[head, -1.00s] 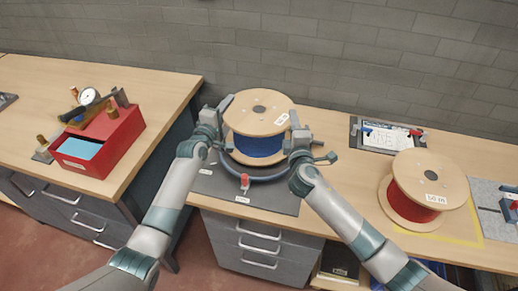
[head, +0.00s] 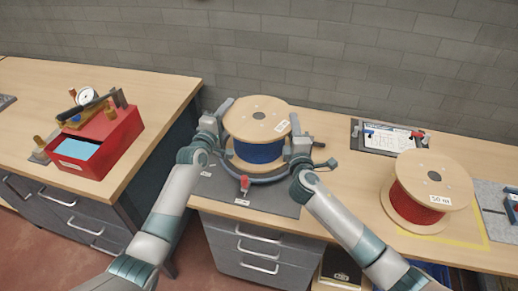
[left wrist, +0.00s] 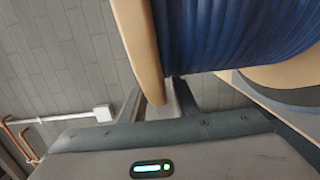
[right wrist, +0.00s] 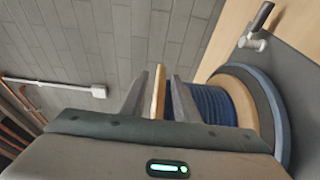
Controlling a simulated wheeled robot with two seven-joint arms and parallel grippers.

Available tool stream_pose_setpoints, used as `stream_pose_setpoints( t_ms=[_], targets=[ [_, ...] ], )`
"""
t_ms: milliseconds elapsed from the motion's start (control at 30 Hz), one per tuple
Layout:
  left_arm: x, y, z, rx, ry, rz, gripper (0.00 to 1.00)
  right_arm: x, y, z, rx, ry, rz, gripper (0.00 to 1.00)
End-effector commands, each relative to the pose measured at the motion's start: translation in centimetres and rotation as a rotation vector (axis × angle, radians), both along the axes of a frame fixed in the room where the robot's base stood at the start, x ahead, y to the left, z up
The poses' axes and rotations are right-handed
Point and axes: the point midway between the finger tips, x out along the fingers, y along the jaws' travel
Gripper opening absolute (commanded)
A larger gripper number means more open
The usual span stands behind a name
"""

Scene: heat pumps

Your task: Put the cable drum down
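The blue cable drum (head: 258,152) has light wooden flanges and stands upright at the grey curved stand (head: 268,178) on the dark mat. My left gripper (head: 222,112) is shut on the left edge of its upper flange. This flange also shows between the fingers in the left wrist view (left wrist: 150,55). My right gripper (head: 296,134) is shut on the right edge of the same flange, seen in the right wrist view (right wrist: 158,92). The lower flange (right wrist: 240,105) is close to the stand's ring; I cannot tell whether it touches.
A red cable drum (head: 420,195) stands on the bench to the right, by a yellow-marked area. A red-handled part (head: 244,184) sits in front of the stand.

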Motion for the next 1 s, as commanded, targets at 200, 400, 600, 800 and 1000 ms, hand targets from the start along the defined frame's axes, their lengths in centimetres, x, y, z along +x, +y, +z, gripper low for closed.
stream_pose_setpoints(
  t_ms=[200,400,600,800,1000],
  targets=[
    [-0.4,0.1,0.0,-0.001,0.000,0.000,0.28,0.0,0.0,0.0,0.000,0.000,0.000,0.28],
    [-2.0,0.7,-0.1,-0.001,0.000,0.000,0.28,0.0,0.0,0.0,0.000,0.000,0.001,0.28],
    [-4.7,1.7,-0.1,-0.001,0.000,0.001,0.28,0.0,0.0,0.0,0.000,0.000,0.001,0.28],
    [-8.0,2.9,-0.1,0.000,0.000,0.000,0.28,0.0,0.0,0.0,0.000,0.000,0.001,0.28],
    [-10.4,3.8,0.0,0.000,0.000,0.000,0.28,0.0,0.0,0.0,0.000,0.000,0.001,0.28]
  ],
)
